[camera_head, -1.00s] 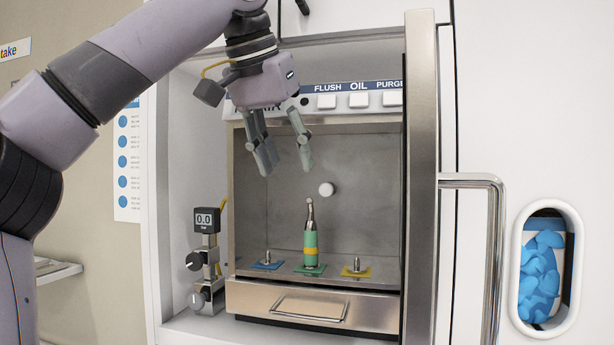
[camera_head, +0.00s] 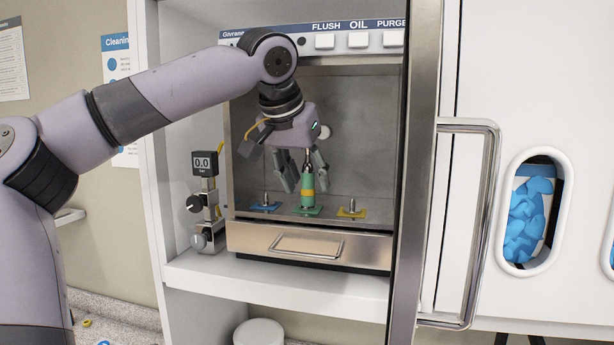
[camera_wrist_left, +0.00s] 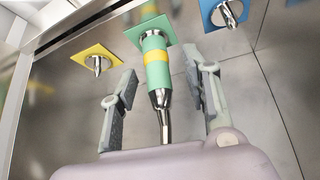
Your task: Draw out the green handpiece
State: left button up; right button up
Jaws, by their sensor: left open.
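The green handpiece (camera_head: 307,187) stands upright on the green pad (camera_head: 307,211) in the middle of the bay floor. It has a yellow band and a silver upper part. My left gripper (camera_head: 304,184) is open and points down over it, with one finger on each side. In the left wrist view the handpiece (camera_wrist_left: 157,62) lies between the two spread fingers of the gripper (camera_wrist_left: 164,95), with a visible gap on both sides. Its silver end points toward the palm. My right gripper is not in view.
Bare metal nozzles stand on the blue pad (camera_head: 265,207) and yellow pad (camera_head: 351,212) either side. A drawer (camera_head: 300,245) is below. The open door edge (camera_head: 415,170) bounds the right, and a gauge (camera_head: 205,164) stands left. Bay walls are close around the gripper.

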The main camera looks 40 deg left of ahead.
aim_at(307, 157)
pick_arm(q)
jog(key=shift+w+a+f, duration=0.1)
jog(key=shift+w+f, duration=0.2)
jog(key=shift+f, duration=0.1)
jog(key=shift+s, duration=0.1)
jog(key=c, duration=0.3)
grip_shut()
jog(key=shift+r, duration=0.15)
jog(key=shift+r, duration=1.9)
